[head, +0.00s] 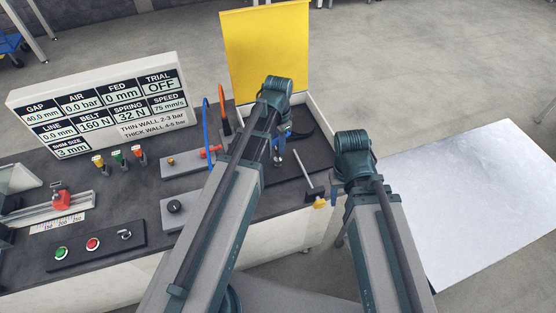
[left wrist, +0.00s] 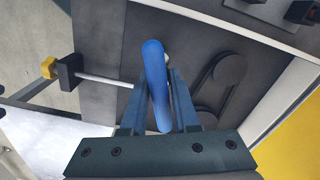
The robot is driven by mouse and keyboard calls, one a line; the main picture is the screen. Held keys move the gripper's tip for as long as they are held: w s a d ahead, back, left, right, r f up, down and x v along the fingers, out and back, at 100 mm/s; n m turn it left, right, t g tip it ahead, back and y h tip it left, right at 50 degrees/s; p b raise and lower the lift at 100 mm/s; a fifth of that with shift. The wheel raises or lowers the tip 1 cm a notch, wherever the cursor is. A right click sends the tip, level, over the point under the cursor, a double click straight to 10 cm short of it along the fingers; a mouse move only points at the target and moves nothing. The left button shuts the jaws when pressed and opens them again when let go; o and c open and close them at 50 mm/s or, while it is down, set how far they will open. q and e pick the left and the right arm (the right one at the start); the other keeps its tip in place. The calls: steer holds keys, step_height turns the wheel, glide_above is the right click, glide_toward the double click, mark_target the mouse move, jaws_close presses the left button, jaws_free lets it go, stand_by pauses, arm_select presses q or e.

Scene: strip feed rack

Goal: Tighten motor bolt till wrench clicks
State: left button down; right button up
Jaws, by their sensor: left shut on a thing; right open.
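My left gripper (head: 279,150) is low over the dark plate in front of the yellow panel. In the left wrist view its two fingers (left wrist: 158,105) are shut on a blue handle (left wrist: 154,75), which I take to be the wrench. The handle's blue also shows small in the head view (head: 280,143). The wrench's working end and the motor bolt cannot be made out. A belt drive (left wrist: 220,85) on the plate lies to the right of the handle in the left wrist view. My right gripper (head: 341,178) is open near the bench's right edge, its fingers mostly hidden.
A silver rod (head: 301,167) with a yellow end (head: 320,203) lies close to both grippers. The yellow panel (head: 265,45) stands behind. A display board (head: 100,105), buttons and a knob (head: 174,207) are on the left. A bare white table (head: 480,205) is on the right.

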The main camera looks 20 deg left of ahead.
arm_select(q)
steer(key=shift+r+p, duration=1.75)
steer(key=shift+r, duration=0.25)
step_height(320, 180, up, 7)
steer(key=p, duration=0.7)
step_height(320, 180, down, 9)
steer(key=b, duration=0.8)
steer(key=shift+r+b, duration=0.15)
steer(key=shift+b, duration=0.2)
